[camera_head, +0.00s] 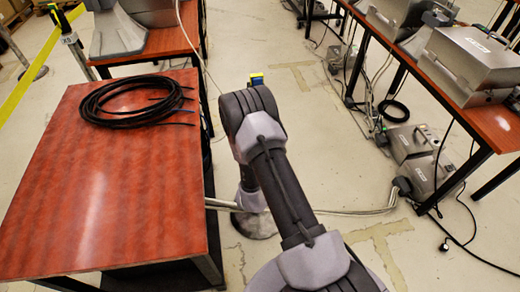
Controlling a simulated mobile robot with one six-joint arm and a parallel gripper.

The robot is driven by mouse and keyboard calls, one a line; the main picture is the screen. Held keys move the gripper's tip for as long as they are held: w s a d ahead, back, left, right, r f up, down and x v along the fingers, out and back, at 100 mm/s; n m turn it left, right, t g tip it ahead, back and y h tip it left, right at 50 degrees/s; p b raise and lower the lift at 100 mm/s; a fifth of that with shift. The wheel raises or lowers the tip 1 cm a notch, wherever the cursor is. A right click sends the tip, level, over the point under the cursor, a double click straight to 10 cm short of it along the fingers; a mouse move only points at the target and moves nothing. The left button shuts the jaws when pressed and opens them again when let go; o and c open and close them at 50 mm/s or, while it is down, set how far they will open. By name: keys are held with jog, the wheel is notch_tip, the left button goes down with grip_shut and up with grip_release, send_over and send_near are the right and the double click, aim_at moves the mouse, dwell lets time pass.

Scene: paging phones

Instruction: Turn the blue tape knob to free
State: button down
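A small blue piece with a yellow side (257,79) shows just above the top bend of my arm. I cannot tell whether it is the tape knob, nor how a knob is turned. My arm hides whatever is below it. My gripper cannot be made out. My arm rises from the bottom centre, bends at the top, and the part beyond the bend is mostly hidden behind it. Yellow tape (38,68) runs slantwise at the upper left, beside a post (74,46) with a yellow and dark head.
A red-brown table (95,220) fills the left, with a coil of black cable (125,100) on it. Another table with a grey metal case (470,65) stands at the right. Grey boxes (410,143) and loose cables lie on the floor there. Open floor lies between the tables.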

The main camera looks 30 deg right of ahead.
dwell(0.3)
jog(key=c, duration=1.5)
grip_release()
jog(key=p+v, duration=0.4)
jog(key=v, duration=1.3)
jog(key=shift+s+a+p, duration=0.15)
jog(key=shift+a+p, duration=0.1)
jog(key=shift+p, duration=0.15)
